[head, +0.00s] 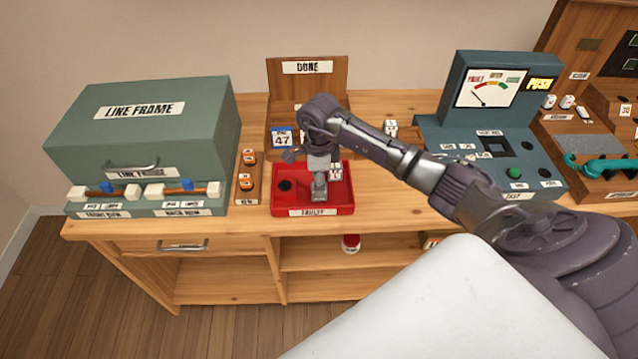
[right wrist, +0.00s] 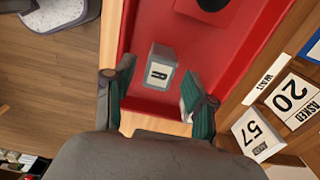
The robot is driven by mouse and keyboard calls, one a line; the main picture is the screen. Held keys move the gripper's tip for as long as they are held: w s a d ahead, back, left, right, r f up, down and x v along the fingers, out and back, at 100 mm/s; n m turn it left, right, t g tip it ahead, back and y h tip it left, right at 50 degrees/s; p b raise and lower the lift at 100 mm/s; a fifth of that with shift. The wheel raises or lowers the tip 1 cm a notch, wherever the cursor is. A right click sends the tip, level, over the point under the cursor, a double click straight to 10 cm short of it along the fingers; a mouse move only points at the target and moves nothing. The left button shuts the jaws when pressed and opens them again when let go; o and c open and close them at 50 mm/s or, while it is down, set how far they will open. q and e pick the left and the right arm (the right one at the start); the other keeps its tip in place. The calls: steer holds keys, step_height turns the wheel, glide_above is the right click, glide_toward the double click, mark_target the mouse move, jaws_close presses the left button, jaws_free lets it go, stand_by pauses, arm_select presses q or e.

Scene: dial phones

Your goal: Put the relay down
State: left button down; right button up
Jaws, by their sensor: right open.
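The relay (right wrist: 160,72) is a small grey block with a white label bearing a dark letter. In the right wrist view it stands in the red FAULTY tray (right wrist: 262,45), which also shows in the head view (head: 345,205). My right gripper (right wrist: 160,98) is open, with a green-padded finger on either side of the relay's near end. A gap shows between the relay and the fingers. In the head view my right gripper (head: 320,188) is down over the tray and largely hides the relay. My left gripper is not in view.
The wooden DONE box (head: 307,67) stands behind the tray, with a blue 47 card (head: 282,138) nearby. The green line frame (head: 150,130) stands left, and the test meter (head: 490,100) right. Bare tabletop (head: 395,190) lies right of the tray.

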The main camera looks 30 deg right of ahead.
step_height(320, 180, up, 11)
steer(key=b, duration=0.1)
steer(key=shift+b, duration=0.3)
steer(key=shift+f, duration=0.15)
